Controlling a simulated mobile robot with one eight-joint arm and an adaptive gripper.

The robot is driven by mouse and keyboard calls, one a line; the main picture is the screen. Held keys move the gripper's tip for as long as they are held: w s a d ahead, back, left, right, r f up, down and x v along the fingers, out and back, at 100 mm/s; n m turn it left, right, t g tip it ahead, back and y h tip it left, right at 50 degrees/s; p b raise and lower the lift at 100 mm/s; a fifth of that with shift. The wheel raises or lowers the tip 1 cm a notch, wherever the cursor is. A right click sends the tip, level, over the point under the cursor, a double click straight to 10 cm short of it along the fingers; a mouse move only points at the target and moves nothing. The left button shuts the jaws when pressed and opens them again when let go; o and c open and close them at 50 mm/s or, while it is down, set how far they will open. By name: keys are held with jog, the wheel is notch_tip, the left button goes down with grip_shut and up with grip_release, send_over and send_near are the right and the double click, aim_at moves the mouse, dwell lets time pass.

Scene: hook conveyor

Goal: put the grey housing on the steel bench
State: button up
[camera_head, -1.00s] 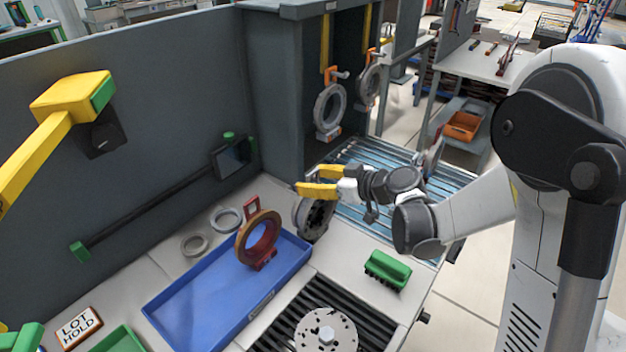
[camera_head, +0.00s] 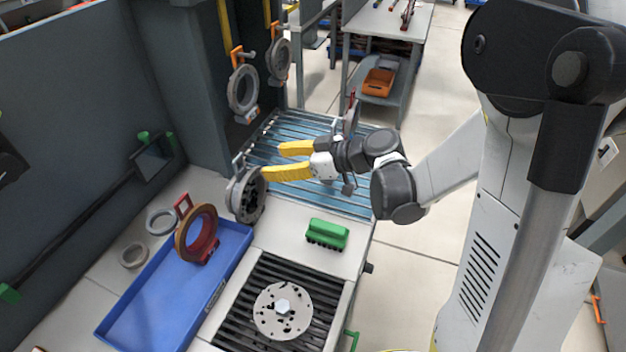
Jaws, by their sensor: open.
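A grey ring-shaped housing (camera_head: 246,196) stands upright on the pale grey worktop (camera_head: 275,236), beside the right rear corner of the blue tray, with a small handle or hook at its top. Two similar grey rings hang on orange hooks behind, a nearer one (camera_head: 242,90) and a farther one (camera_head: 279,60). My gripper (camera_head: 272,163) has yellow fingers, open and pointing left, above and right of the standing housing. The lower fingertip overlaps its upper edge in the picture; contact cannot be told. A steel-coloured bench (camera_head: 390,18) stands at the back right.
A red-brown ring (camera_head: 197,234) stands in the blue tray (camera_head: 178,310). Two flat rings lie left of it. A green-handled brush (camera_head: 327,233) and a perforated disc (camera_head: 283,311) on a black grate are in front. A blue roller conveyor (camera_head: 280,140) runs behind. An orange bin (camera_head: 379,82) sits under the bench.

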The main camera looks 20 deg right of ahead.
jog(key=s+d+r+m+h, duration=0.1)
jog(key=s+d+m+h, duration=0.2)
jog(key=s, duration=0.3)
jog(key=s+d+r+m+h, duration=0.1)
jog(key=s+d+m+h, duration=0.2)
jog(key=s, duration=0.4)
jog(key=s+d+r+m+g+h, duration=0.1)
jog(key=s+d+m+h, duration=0.2)
jog(key=s, duration=0.4)
jog(key=shift+d+r+m+h, duration=0.35)
jog(key=shift+m+h, duration=0.25)
jog(key=shift+h, duration=0.2)
